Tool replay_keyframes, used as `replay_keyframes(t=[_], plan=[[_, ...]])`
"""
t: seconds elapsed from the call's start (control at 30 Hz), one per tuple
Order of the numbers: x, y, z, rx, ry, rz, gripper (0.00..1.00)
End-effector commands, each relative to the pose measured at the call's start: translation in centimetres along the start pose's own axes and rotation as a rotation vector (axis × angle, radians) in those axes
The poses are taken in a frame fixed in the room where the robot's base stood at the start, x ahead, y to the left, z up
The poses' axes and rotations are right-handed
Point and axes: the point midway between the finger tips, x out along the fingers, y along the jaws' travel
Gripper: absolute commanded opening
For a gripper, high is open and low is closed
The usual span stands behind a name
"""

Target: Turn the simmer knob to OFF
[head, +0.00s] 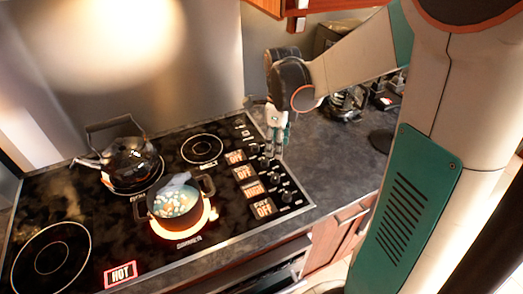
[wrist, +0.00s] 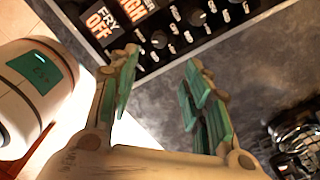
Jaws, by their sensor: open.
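The simmer knob (head: 275,179) is a small dark knob in the row at the cooktop's right edge. Its display (head: 252,188) looks orange-red and reads HIGH in the wrist view (wrist: 133,9), where its upper word is cut off. In that view I take the dark knob at the top (wrist: 197,17) for the simmer knob, and the nearer one (wrist: 159,40) for the fry knob. My gripper (head: 273,150) is above the right edge of the cooktop. In the wrist view my gripper (wrist: 163,60) has its fingers wide apart, with nothing between them.
A pot (head: 180,203) with pale pieces inside stands on a glowing burner. A dark kettle (head: 130,160) stands at the back left. A HOT sign (head: 121,273) is lit at the front. Grey counter (head: 335,160) lies right of the knobs, with dark objects (head: 345,103) farther back.

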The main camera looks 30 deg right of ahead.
Motion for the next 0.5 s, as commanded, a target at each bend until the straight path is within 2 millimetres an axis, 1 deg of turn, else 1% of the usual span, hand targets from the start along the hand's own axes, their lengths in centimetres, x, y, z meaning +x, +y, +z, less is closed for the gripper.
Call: replay_keyframes(t=[0.17,0.27,0.5], plan=[[1.7,0.0,0.0,0.005,0.001,0.001,0.44],[3.4,0.0,0.0,0.004,0.001,0.001,0.44],[8.2,0.0,0.0,0.003,0.0,0.001,0.44]])
